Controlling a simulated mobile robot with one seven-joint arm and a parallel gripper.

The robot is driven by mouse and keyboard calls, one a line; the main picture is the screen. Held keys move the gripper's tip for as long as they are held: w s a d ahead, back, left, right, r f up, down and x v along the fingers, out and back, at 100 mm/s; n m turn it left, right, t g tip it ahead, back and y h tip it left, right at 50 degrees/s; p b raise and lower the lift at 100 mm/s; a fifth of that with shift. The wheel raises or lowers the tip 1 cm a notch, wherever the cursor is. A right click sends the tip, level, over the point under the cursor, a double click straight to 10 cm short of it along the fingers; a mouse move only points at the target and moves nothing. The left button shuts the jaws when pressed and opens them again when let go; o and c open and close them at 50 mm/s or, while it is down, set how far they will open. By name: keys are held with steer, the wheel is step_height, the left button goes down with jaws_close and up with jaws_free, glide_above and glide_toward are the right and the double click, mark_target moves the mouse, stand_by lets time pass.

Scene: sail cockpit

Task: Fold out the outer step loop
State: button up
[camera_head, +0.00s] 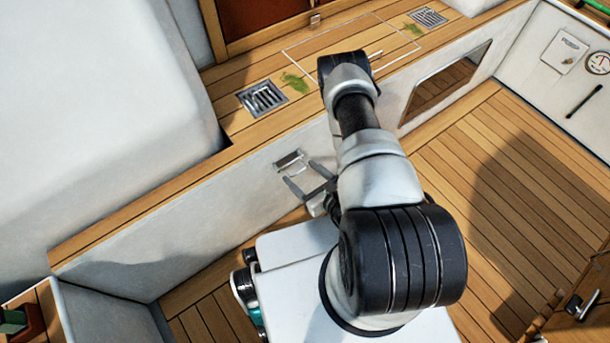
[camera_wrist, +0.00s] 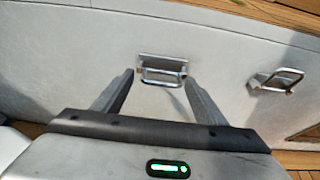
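Two metal step loops are fixed to the pale upright wall. One loop (camera_wrist: 162,62) is at the middle of the wrist view, and its bar hangs below its mount. It also shows in the head view (camera_head: 288,159), left of my arm. The other loop (camera_wrist: 280,80) is at the right of the wrist view and appears to stick out from the wall; my arm hides it in the head view. I cannot tell which is the outer one. My gripper (camera_head: 299,173) is open, its fingers (camera_wrist: 159,80) on either side of the middle loop, with no clear grip on it.
A wooden ledge with a metal drain grate (camera_head: 262,97) runs above the wall. A recessed opening (camera_head: 445,84) is in the wall to the right. The wooden cockpit floor (camera_head: 500,160) is clear on the right. A white side wall (camera_head: 545,50) closes the far right.

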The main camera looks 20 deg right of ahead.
steer(key=shift+f, duration=0.1)
steer(key=p+v, duration=0.4)
steer(key=v, duration=1.3)
steer(key=shift+d+r, duration=0.15)
steer(key=shift+r, duration=0.1)
